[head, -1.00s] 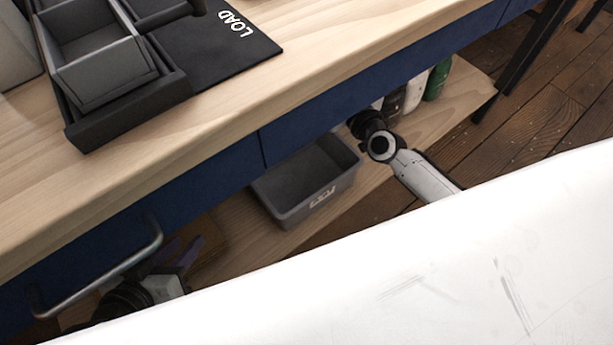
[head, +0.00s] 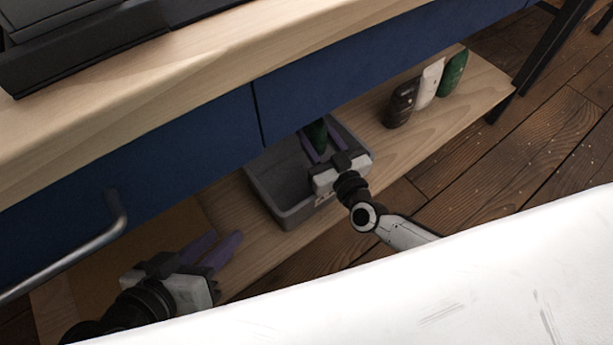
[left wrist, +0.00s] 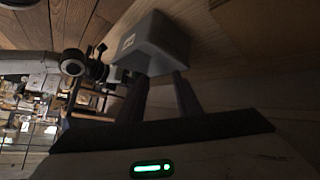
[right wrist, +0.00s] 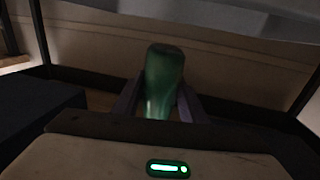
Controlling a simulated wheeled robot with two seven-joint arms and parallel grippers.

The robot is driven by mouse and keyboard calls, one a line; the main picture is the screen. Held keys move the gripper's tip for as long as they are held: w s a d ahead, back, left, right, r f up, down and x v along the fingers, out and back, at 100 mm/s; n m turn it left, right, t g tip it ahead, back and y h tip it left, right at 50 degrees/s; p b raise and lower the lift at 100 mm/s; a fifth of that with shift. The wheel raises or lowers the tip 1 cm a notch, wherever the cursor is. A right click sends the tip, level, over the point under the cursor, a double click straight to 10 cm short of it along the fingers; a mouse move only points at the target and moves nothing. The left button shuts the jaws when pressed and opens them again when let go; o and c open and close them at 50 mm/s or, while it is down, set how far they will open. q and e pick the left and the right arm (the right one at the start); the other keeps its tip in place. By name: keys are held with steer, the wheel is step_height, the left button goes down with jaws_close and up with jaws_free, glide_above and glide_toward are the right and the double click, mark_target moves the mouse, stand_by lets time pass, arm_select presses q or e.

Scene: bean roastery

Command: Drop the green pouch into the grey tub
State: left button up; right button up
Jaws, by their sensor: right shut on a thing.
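The green pouch (head: 317,133) is between the fingers of my right gripper (head: 320,147), which is shut on it. The pouch stands out between the fingers in the right wrist view (right wrist: 164,78). The grey tub (head: 294,215) is on the low shelf. The right gripper and pouch are over the tub's far part; I cannot tell whether the pouch is below the rim. My left gripper (head: 212,250) is open and empty, left of the tub, low by the shelf. The tub also shows in the left wrist view (left wrist: 160,40).
A dark pouch (head: 400,105), a white pouch (head: 429,84) and another green pouch (head: 453,73) stand in a row on the shelf (head: 480,92), right of the tub. The blue drawer fronts (head: 340,82) and wooden worktop (head: 230,60) overhang the shelf. A metal handle (head: 75,255) juts out at left.

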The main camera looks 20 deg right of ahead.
steer(key=shift+f+b, duration=0.55)
steer(key=shift+f, duration=0.3)
arm_select(q)
steer(key=shift+w+d+r+t+h, duration=0.15)
steer(key=shift+d+r+h, duration=0.15)
steer(key=shift+r, duration=0.2)
steer(key=shift+s+d+r+t+h, duration=0.15)
steer(key=shift+d+r+h, duration=0.15)
steer(key=shift+r, duration=0.15)
steer(key=shift+w, duration=0.1)
arm_select(e)
steer(key=o, duration=1.2)
steer(key=shift+f, duration=0.1)
